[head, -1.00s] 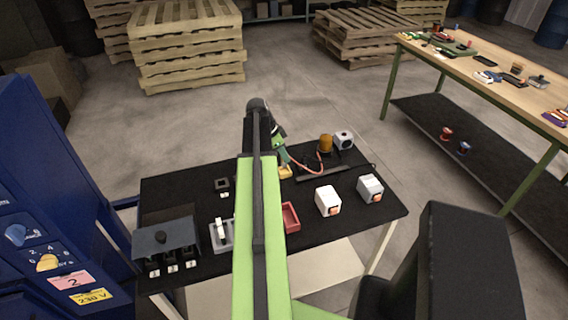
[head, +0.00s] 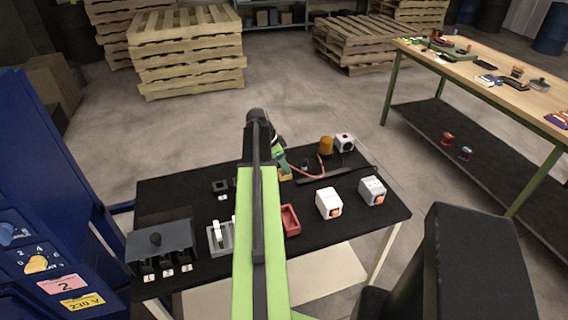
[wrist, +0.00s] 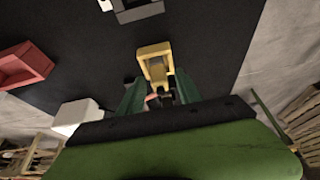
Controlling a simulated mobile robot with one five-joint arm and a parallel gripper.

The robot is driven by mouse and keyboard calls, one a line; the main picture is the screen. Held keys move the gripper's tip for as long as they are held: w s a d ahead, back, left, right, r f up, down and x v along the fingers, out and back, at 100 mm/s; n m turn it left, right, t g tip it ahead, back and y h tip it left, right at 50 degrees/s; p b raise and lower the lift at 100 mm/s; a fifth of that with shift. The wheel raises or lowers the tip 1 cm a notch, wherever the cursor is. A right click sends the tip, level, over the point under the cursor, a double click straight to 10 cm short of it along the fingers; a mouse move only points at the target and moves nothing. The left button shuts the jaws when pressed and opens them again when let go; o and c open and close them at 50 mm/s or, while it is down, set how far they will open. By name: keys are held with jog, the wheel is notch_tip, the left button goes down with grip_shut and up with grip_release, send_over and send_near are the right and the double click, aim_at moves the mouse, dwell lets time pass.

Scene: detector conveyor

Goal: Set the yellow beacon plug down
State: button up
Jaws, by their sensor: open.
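The yellow beacon plug (wrist: 156,66) is in the wrist view, just beyond and between the two green fingers of my gripper (wrist: 160,92). Its yellow body has an open, frame-like end over the black tabletop (wrist: 90,40). In the head view a small part of the plug (head: 286,178) shows by my gripper (head: 281,167), at the far side of the table. The fingers are apart, with a gap beside the plug. A reddish cable runs from the plug's area toward the amber beacon (head: 326,145). My arm hides part of the tabletop.
A red tray (head: 291,220), two white boxes (head: 328,204) (head: 372,191), a white camera-like block (head: 344,142) and a grey-blue block (head: 161,241) stand on the black table. A small dark square frame (head: 221,186) lies left of my arm. A wooden workbench (head: 480,70) stands at right.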

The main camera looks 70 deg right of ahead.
jog(key=shift+r, duration=0.1)
jog(key=shift+r+p, duration=0.2)
jog(key=shift+p, duration=0.1)
jog(key=p+v, duration=1)
jog(key=v, duration=0.1)
jog(key=shift+r+p, duration=0.35)
jog(key=shift+p, duration=0.05)
jog(key=shift+w+a, duration=0.1)
jog(key=shift+a, duration=0.05)
